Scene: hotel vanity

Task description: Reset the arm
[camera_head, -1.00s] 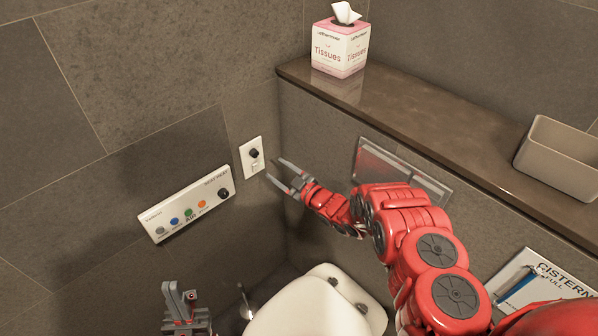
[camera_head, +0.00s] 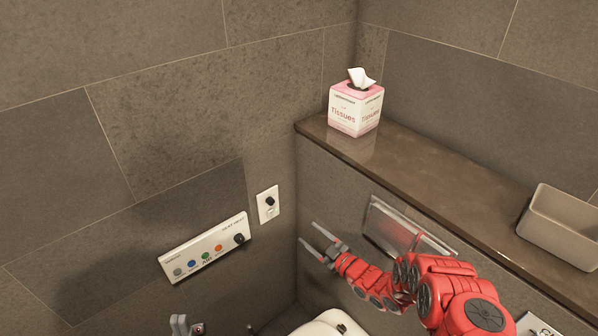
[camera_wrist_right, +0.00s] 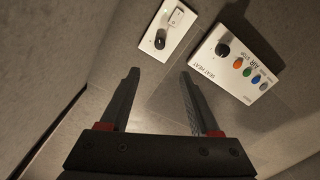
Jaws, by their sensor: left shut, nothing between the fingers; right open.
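My right gripper (camera_head: 318,243) is open and empty in the head view, at the end of my red right arm, in front of the wall below the ledge. In the right wrist view its two fingers (camera_wrist_right: 158,95) are spread with nothing between them. My left gripper (camera_head: 181,324) shows only at the bottom edge of the head view, its fingers close together and empty; most of it is cut off. A small white wall plate with a dark knob (camera_head: 268,204) is to the left of the right gripper, apart from it.
A white control panel with coloured buttons (camera_head: 205,247) is on the left wall. A tissue box (camera_head: 355,108) and a beige bin (camera_head: 562,228) stand on the brown ledge (camera_head: 430,180). A flush plate (camera_head: 405,232) is behind my right arm. The toilet (camera_head: 330,324) shows at the bottom.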

